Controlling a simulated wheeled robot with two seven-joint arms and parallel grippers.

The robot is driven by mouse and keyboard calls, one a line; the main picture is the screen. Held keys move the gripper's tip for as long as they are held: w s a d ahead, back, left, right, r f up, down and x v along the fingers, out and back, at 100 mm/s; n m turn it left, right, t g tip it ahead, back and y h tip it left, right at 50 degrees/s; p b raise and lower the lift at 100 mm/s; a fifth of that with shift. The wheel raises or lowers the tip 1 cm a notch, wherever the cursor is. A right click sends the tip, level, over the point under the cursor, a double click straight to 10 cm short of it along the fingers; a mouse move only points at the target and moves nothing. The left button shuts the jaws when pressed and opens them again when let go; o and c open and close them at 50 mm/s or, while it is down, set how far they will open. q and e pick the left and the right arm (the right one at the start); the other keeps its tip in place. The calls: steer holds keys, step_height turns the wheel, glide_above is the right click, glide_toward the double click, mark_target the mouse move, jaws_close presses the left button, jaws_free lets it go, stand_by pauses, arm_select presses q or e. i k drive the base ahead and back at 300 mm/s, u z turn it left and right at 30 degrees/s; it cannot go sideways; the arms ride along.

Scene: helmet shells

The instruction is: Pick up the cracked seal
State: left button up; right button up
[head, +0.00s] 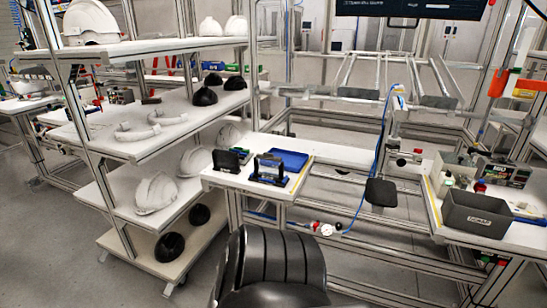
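No object is clearly recognizable as a cracked seal at this size. Two white curved strips, one nearer (137,131) and one farther (168,116), lie apart on the second shelf (128,149) of the rack at the left. They could be seals, but I cannot tell, and no crack can be made out on either. Neither of my grippers is in view. A black rounded part of my own body fills the bottom middle of the head view.
White helmet shells stand on the top shelf (150,47) and lower down (156,193). Black domes (205,97) share the second shelf. A workbench (225,178) holds a black fixture (270,167) and blue tray (289,160). A grey bin (478,214) stands right. Floor before the rack is clear.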

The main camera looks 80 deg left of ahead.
mark_target(269, 156)
steer(key=u, duration=0.45)
steer(key=i, duration=0.65)
steer(key=u, duration=1.25)
steer(key=i, duration=0.4)
steer(key=u, duration=0.35)
